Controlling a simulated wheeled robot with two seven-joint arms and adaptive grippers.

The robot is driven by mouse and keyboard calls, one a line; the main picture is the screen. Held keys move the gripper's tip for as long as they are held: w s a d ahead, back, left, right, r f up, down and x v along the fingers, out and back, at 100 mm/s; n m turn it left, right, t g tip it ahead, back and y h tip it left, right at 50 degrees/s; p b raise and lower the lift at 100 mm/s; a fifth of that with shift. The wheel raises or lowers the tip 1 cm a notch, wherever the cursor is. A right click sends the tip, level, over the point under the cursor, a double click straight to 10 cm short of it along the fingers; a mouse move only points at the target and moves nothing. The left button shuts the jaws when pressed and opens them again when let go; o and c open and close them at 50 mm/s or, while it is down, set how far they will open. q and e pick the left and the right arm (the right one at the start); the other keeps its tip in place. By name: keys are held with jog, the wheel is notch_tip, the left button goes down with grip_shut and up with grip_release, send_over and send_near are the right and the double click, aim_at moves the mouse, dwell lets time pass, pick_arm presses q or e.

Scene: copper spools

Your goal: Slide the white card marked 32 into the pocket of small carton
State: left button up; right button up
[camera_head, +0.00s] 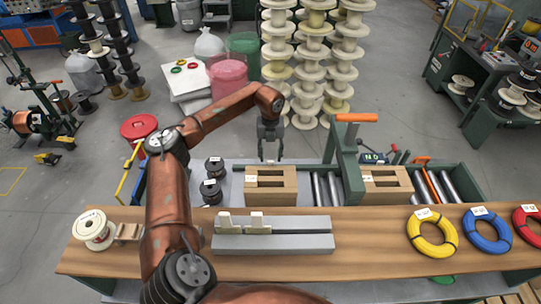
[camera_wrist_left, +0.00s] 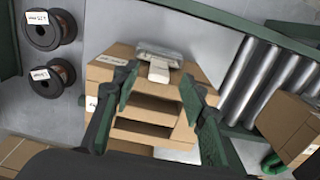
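The near carton (camera_head: 271,200), brown with two slots and a white label, stands behind the wooden table; it also shows in the wrist view (camera_wrist_left: 145,133). I cannot read its label. Two white cards, a left one (camera_head: 225,219) and a right one (camera_head: 257,219), stand in the grey slotted holder (camera_head: 290,243); no number is readable on them. My left gripper (camera_head: 270,150) is open above the carton's far side. In the wrist view its fingers (camera_wrist_left: 156,92) are apart. A pale blocky piece (camera_wrist_left: 158,64) shows between them; I cannot tell what it is. My right gripper is not in view.
A second carton (camera_head: 386,194) stands to the right, past metal rollers (camera_head: 325,188) and a green post with an orange top (camera_head: 349,150). Two dark spools (camera_head: 210,191) stand left of the near carton. Yellow (camera_head: 432,246) and blue (camera_head: 487,246) coils lie on the table's right.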

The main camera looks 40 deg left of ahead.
pick_arm(q)
jog(key=shift+r, duration=0.1)
notch_tip(320, 180, up, 12)
dwell(0.5)
jog(key=shift+f, duration=0.2)
